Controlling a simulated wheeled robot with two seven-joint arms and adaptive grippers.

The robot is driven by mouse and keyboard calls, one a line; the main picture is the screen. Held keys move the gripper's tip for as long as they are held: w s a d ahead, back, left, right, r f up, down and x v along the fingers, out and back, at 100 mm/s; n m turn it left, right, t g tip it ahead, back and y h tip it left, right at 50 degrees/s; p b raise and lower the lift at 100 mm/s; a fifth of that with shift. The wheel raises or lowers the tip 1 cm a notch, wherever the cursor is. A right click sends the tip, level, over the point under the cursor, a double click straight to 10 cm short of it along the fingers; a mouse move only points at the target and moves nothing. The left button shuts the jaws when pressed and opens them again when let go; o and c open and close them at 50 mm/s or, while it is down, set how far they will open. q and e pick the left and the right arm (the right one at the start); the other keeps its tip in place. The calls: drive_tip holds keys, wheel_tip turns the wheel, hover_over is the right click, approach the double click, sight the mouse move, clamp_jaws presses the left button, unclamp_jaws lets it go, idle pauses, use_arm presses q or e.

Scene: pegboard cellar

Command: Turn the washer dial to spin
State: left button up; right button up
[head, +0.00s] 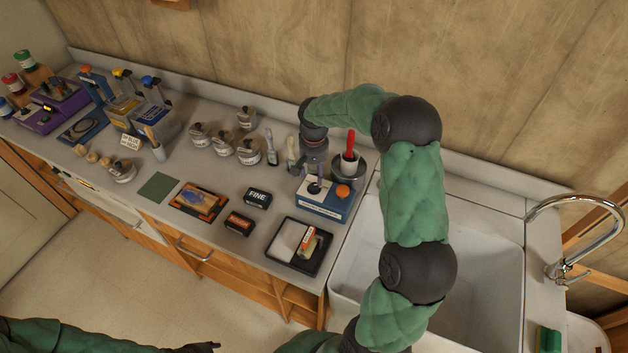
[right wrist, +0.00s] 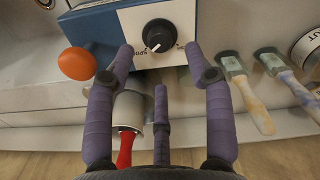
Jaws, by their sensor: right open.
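The dial box (head: 325,208), blue and white with an orange knob (head: 342,191), stands on the counter left of the sink. Its black dial (head: 315,187) is partly hidden by my right gripper (head: 314,172). In the right wrist view the dial (right wrist: 160,35) has a white pointer mark toward the lower left, near small lettering I cannot fully read. My right gripper (right wrist: 160,58) is open, with its fingers on either side of the dial's near edge and nothing between them. My left gripper (head: 203,347) shows only in part at the bottom edge.
A can with a red-handled brush (head: 349,158) stands close behind the box. Brushes (head: 271,150) and several small tins (head: 248,152) stand to the left. A black tray (head: 275,257) lies in front. The white sink (head: 480,270) and faucet (head: 560,265) are right.

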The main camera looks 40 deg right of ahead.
sight(314, 185)
wheel_tip(314, 185, up, 7)
drive_tip(key=shift+f, duration=0.2)
idle(0.6)
